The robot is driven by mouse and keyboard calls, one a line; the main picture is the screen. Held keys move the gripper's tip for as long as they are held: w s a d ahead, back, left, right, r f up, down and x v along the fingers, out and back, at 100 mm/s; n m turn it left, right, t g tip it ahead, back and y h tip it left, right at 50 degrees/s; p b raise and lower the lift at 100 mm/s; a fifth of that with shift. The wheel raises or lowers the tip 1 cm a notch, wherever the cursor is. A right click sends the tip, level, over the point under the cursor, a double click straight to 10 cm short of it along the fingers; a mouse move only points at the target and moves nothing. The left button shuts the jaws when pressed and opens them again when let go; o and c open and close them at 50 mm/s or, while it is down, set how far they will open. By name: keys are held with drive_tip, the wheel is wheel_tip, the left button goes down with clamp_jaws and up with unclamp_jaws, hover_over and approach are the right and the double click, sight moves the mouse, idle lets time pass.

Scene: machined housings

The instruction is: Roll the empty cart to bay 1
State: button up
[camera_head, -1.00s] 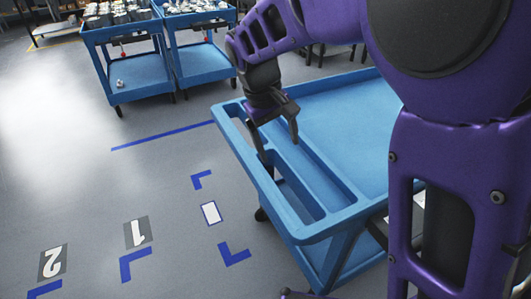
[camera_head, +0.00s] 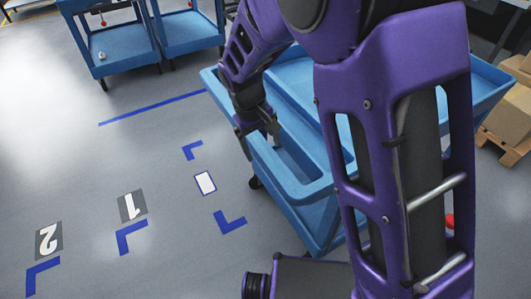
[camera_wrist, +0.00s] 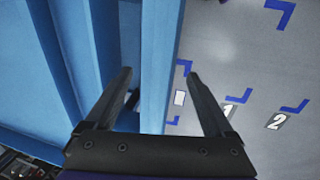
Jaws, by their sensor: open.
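The blue cart (camera_head: 490,95) stands right of centre, partly hidden behind my arm. The part of its top tray that shows is bare. Its handle rail (camera_wrist: 158,50) runs along its left end, next to a long slot. My gripper (camera_head: 258,128) is at this rail. In the wrist view the open fingers (camera_wrist: 160,78) straddle the rail, with gaps on both sides; contact is not visible. The floor mark "1" (camera_head: 132,206) lies left of the cart, with a blue corner mark (camera_head: 131,237) by it. It also shows in the wrist view (camera_wrist: 227,110).
Floor mark "2" (camera_head: 48,241) lies further left. A white floor patch (camera_head: 205,183) lies between blue corners near the cart. A blue line (camera_head: 150,107) crosses the floor behind. Two other blue carts (camera_head: 115,45) stand at the back. Boxes on a pallet (camera_head: 510,115) stand right. The left floor is clear.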

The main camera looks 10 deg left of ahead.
sight(265, 153)
drive_tip(key=shift+w+d+f, duration=0.15)
drive_tip(key=shift+f, duration=0.85)
drive_tip(key=shift+w+d+f, duration=0.1)
drive_tip(key=shift+d+f, duration=0.05)
drive_tip(key=shift+f, duration=0.85)
clamp_jaws()
